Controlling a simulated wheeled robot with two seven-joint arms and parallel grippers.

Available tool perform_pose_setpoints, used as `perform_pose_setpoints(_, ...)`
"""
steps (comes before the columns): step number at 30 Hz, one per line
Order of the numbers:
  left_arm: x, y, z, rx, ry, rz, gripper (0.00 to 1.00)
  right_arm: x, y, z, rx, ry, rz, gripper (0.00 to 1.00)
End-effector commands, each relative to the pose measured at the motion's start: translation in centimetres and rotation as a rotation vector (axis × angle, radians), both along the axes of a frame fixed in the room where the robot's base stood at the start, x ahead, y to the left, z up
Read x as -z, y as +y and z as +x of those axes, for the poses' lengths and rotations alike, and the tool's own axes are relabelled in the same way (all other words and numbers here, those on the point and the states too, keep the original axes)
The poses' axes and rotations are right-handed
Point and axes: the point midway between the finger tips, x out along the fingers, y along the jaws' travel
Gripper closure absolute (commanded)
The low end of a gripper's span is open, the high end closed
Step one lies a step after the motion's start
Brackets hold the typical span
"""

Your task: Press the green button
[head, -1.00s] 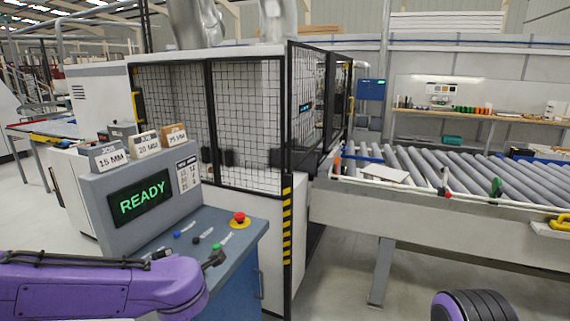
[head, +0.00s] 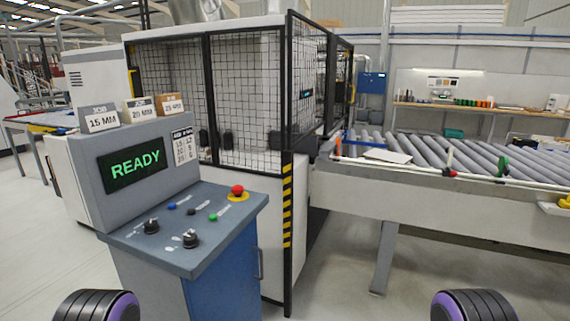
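The green button (head: 213,217) is a small green knob on the sloped top of the grey and blue control console (head: 172,262). It sits in front of the red emergency stop (head: 237,191) on its yellow base. A blue button (head: 172,206) and a black button (head: 192,211) are to its left. Two black rotary knobs are nearer the front. The screen (head: 136,170) reads READY in green. Neither gripper shows in the head view; only rounded black and purple parts of my arms show at the bottom edge.
A caged machine (head: 243,100) stands right behind the console, with a black and yellow striped post. A roller conveyor (head: 430,158) extends to the right. Job cards (head: 143,110) stand on top of the console. Open floor lies in front of the conveyor.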

Motion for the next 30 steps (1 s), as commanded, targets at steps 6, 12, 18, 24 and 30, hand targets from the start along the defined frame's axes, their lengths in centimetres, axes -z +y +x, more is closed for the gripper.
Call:
perform_pose_setpoints(6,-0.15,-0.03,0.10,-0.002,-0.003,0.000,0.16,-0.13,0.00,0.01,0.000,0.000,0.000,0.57)
perform_pose_setpoints(12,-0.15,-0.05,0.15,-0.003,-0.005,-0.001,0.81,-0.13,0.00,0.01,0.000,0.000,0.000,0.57)
perform_pose_setpoints(18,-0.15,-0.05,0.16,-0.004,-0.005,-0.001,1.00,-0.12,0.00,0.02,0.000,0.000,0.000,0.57)
perform_pose_setpoints(24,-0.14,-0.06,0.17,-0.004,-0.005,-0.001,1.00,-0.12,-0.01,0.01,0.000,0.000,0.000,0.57)
perform_pose_setpoints(30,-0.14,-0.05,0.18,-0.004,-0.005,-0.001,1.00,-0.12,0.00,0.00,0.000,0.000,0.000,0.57)
